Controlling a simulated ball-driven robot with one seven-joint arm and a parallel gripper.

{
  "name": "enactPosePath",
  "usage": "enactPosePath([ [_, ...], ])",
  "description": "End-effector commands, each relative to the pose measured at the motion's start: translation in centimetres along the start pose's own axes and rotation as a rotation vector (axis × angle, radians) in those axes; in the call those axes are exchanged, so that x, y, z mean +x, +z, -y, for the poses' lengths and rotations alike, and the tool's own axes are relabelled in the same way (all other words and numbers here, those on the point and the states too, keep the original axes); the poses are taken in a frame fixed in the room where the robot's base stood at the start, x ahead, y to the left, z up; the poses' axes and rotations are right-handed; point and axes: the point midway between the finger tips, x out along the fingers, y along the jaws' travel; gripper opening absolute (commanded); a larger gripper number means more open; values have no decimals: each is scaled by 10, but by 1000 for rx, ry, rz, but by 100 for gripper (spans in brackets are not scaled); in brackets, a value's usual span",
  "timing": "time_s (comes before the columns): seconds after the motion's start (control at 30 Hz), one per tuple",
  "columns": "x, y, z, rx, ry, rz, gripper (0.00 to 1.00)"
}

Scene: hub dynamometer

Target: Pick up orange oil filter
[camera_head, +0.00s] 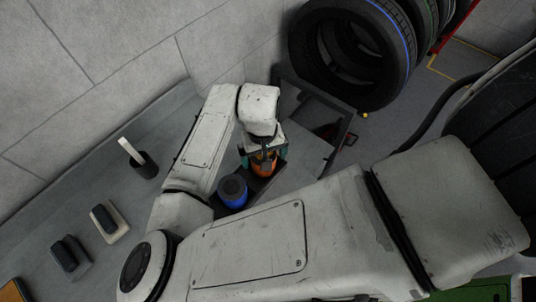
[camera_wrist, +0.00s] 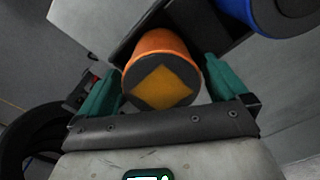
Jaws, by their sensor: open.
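The orange oil filter (camera_wrist: 160,45) is a short cylinder with a dark end face bearing an orange diamond. In the wrist view it lies between the two teal fingers of my open gripper (camera_wrist: 161,88), with a narrow gap visible on the right side. In the head view the orange filter (camera_head: 263,166) shows below my gripper (camera_head: 262,158), partly hidden by it, in a dark tray (camera_head: 258,186). Contact with the fingers cannot be told.
A blue filter (camera_head: 233,191) stands next to the orange one in the tray; it also shows in the wrist view (camera_wrist: 275,15). A dark cup with a white-handled tool (camera_head: 145,164) and dark blocks (camera_head: 107,220) sit on the grey bench to the left. Tyres (camera_head: 358,50) stand behind.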

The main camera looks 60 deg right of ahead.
Motion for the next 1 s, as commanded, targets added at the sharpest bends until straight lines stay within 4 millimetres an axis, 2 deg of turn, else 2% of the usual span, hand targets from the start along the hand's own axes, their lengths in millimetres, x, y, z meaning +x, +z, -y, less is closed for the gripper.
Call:
enactPosePath([
  [0.27, 4, 0, 0, 1, -1, 0, 100],
  [0.9, 4, 0, 0, 1, 0, -1, 40],
  [1.0, 3, 0, 0, 1, 0, -1, 36],
])
